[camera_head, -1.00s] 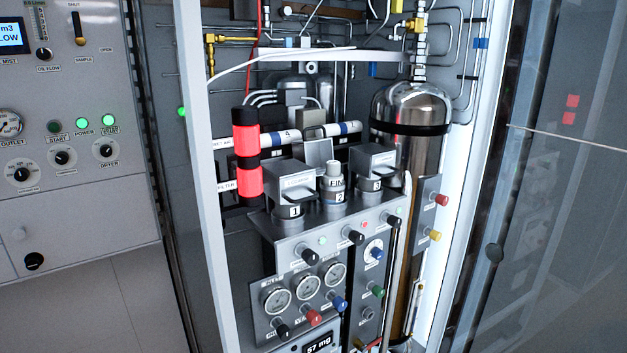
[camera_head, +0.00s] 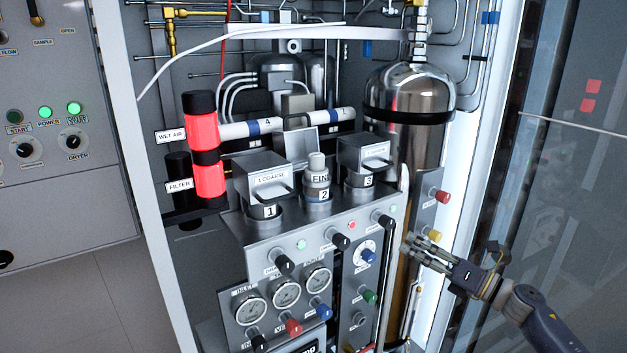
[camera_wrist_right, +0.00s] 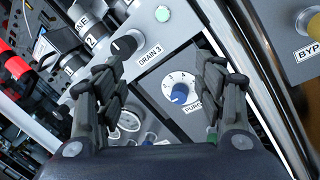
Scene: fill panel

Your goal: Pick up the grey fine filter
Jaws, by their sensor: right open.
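The grey fine filter (camera_head: 317,176) is a small light-grey cylinder with a knob top and a "FINE" label. It stands upright in position 2 on the panel's top ledge, between two boxy metal housings. At the wrist view's upper left, part of a cylinder marked 2 (camera_wrist_right: 91,41) shows. My right gripper (camera_head: 408,246) is open and empty, in front of the panel's right side, right of and lower than the filter. In the right wrist view its open fingers (camera_wrist_right: 155,85) frame the purge dial. My left gripper is not in view.
The coarse housing 1 (camera_head: 265,182) and housing 3 (camera_head: 364,158) flank the filter closely. A hinged flap (camera_head: 302,145) stands behind it. Knobs, such as the drain 3 knob (camera_head: 382,216), stick out below. A steel tank (camera_head: 410,105) and the cabinet's white frame (camera_head: 470,150) bound the right.

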